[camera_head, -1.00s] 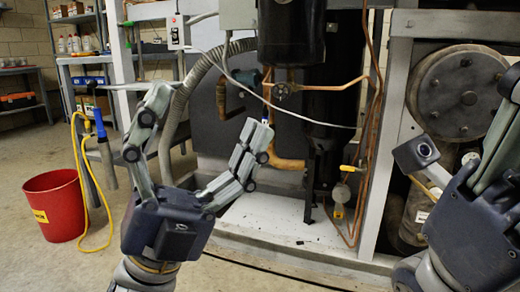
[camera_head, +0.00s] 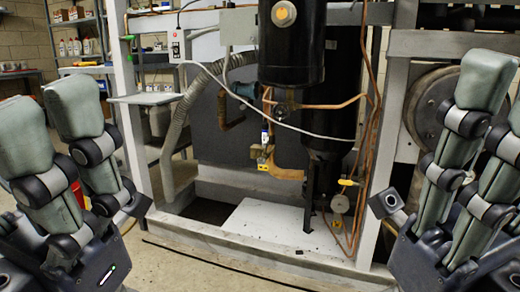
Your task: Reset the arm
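My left gripper (camera_head: 48,112) is at the left edge of the head view. Its two grey-padded fingers point up and stand apart, with nothing between them. My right gripper (camera_head: 499,95) is at the right edge. Its fingers also point up with a gap between them, and one is partly cut off by the frame. Both grippers are in front of the compressor rack (camera_head: 290,240) and appear clear of it. Only parts of my arms below the grippers show.
The rack holds a black cylinder (camera_head: 291,45), copper pipes (camera_head: 335,104) and a fitting with a yellow part (camera_head: 264,160). A shelf with bottles (camera_head: 75,47) stands back left. A red bucket (camera_head: 78,192) is mostly hidden behind my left gripper. The middle foreground is clear.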

